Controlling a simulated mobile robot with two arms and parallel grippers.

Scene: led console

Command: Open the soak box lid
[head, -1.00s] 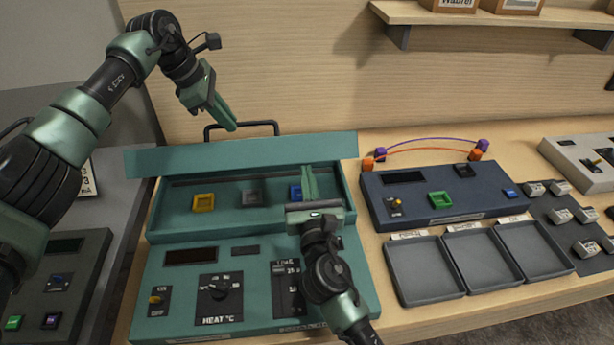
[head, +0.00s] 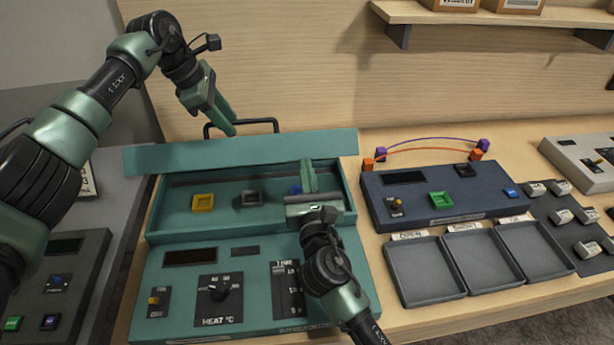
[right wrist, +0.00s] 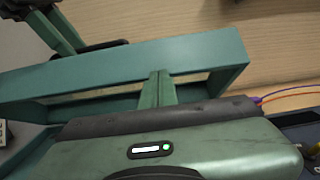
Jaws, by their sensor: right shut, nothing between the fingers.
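The soak box (head: 224,224) is a teal tray behind a sloped control panel. Its teal lid (head: 240,150) stands raised along the back edge, so the inside shows. A dark handle (head: 241,124) rises behind the lid. The lid also shows in the right wrist view (right wrist: 130,75). My right gripper (head: 308,164) is shut and empty over the right part of the box, with its fingers pointing toward the lid. In the right wrist view its fingertips (right wrist: 160,76) overlap the lid; contact is unclear. My left gripper (head: 234,132) hangs near the handle's left side; its fingers look close together.
Inside the box are a yellow block (head: 203,203), a grey block (head: 252,198) and a partly hidden blue one (head: 296,189). A dark blue console (head: 440,197) with arching cables stands to the right, behind grey trays (head: 424,270). A wooden shelf (head: 480,17) is above.

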